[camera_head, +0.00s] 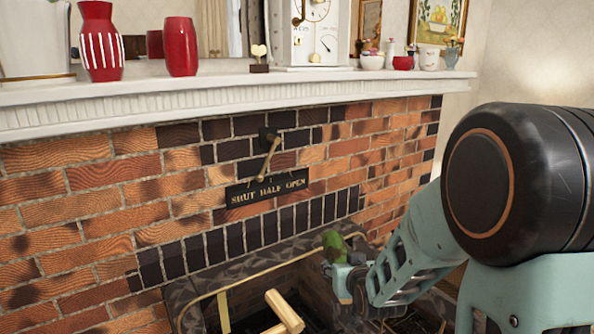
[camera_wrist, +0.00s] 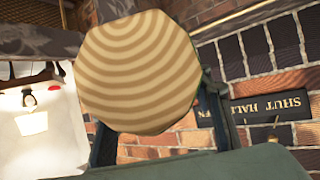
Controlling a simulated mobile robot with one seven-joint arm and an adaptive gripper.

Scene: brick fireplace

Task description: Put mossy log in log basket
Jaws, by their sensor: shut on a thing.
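The mossy log (camera_head: 333,243) shows as a small green piece at my gripper (camera_head: 340,264) in the head view, in front of the fireplace opening. In the wrist view the log's pale, ringed cut end (camera_wrist: 143,72) fills the upper middle, between the dark fingers of my gripper (camera_wrist: 160,128). My gripper is shut on the log and holds it up, clear of the hearth. I cannot make out a log basket for certain in either view.
A pale log (camera_head: 284,312) lies tilted in the dark fireplace opening, near a brass-coloured rim (camera_head: 213,297). The brick wall (camera_head: 80,210) and a sign (camera_head: 266,188) stand behind. Vases (camera_head: 180,47), cups and a clock (camera_head: 318,35) line the white mantel (camera_head: 130,105) above.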

